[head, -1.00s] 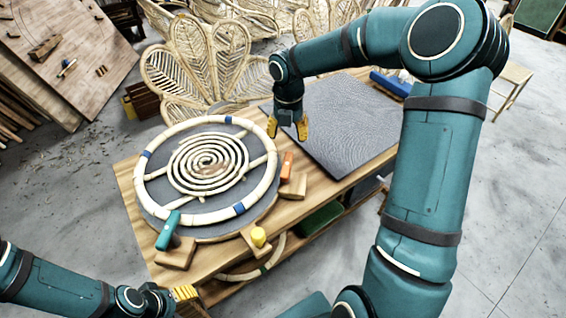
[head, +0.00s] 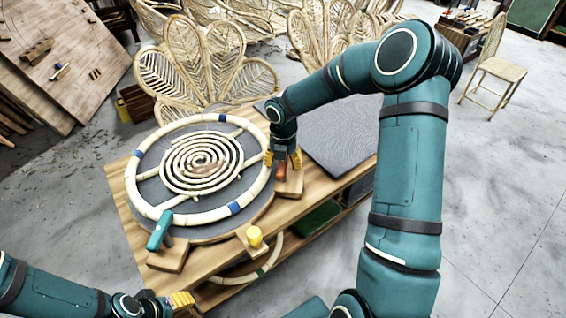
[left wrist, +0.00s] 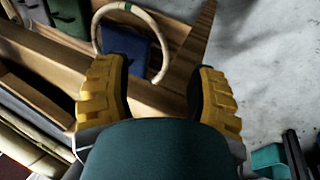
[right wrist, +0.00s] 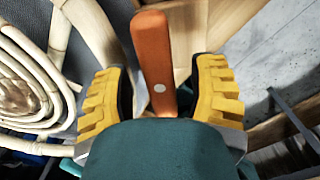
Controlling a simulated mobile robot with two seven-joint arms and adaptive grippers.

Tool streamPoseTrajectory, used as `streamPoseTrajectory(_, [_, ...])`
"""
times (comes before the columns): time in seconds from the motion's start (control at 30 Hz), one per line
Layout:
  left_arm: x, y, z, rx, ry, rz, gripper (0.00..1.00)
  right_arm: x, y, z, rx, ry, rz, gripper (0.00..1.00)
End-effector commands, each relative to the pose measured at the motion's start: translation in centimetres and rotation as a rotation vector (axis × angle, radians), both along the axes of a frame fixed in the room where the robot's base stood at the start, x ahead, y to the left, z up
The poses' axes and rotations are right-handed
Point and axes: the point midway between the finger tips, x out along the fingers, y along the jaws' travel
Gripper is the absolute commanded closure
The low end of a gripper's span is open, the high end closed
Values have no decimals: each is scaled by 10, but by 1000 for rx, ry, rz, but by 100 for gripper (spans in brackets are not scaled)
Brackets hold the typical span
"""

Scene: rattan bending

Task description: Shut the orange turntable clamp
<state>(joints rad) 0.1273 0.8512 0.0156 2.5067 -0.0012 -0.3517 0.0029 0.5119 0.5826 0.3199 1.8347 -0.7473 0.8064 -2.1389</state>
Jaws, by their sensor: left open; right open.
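The orange clamp (head: 282,170) stands on a small wooden block (head: 291,184) at the right edge of the round turntable (head: 143,197). My right gripper (head: 283,160) is open above it, with its yellow fingers on both sides of the orange handle. In the right wrist view the orange handle (right wrist: 153,62) lies between the open fingers (right wrist: 158,95), and a gap shows on each side. My left gripper (head: 182,300) is low at the table's near side. In the left wrist view its fingers (left wrist: 157,95) are open with nothing held between them.
A teal clamp (head: 159,231) and a yellow-knobbed clamp (head: 254,237) sit along the turntable's near edge. A cream rattan ring with a spiral (head: 201,162) lies on the turntable. A dark mat (head: 340,140) covers the table's right part. Rattan chair backs (head: 205,65) stand behind.

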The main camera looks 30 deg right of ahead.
Motion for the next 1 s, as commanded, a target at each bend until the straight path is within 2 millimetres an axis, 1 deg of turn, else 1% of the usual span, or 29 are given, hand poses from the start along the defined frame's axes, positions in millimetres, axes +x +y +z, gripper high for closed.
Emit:
streamPoseTrajectory(0.1, [0, 0, 0, 0, 0, 0, 43, 0, 0, 0, 0, 0, 0, 43])
streamPoseTrajectory(0.13, [0, 0, 0, 0, 0, 0, 43, 0, 0, 0, 0, 0, 0, 40])
streamPoseTrajectory(0.17, [0, 0, 0, 0, 0, 0, 43, 0, 0, 0, 0, 0, 0, 51])
streamPoseTrajectory(0.2, [0, 0, 0, 0, 0, 0, 43, 0, 0, 0, 0, 0, 0, 65])
streamPoseTrajectory(0.27, [0, 0, 0, 0, 0, 0, 43, 0, 0, 0, 0, 0, 0, 86])
streamPoseTrajectory(0.3, [0, 0, 0, 0, 0, 0, 43, 0, 0, 0, 0, 0, 0, 100])
streamPoseTrajectory(0.77, [0, 0, 1, 0, 0, 0, 43, 0, 0, 0, 1, 2, -28, 100])
streamPoseTrajectory(1.0, [-1, 0, 6, 0, 2, 0, 43, 0, 1, 0, 1, 2, -152, 100])
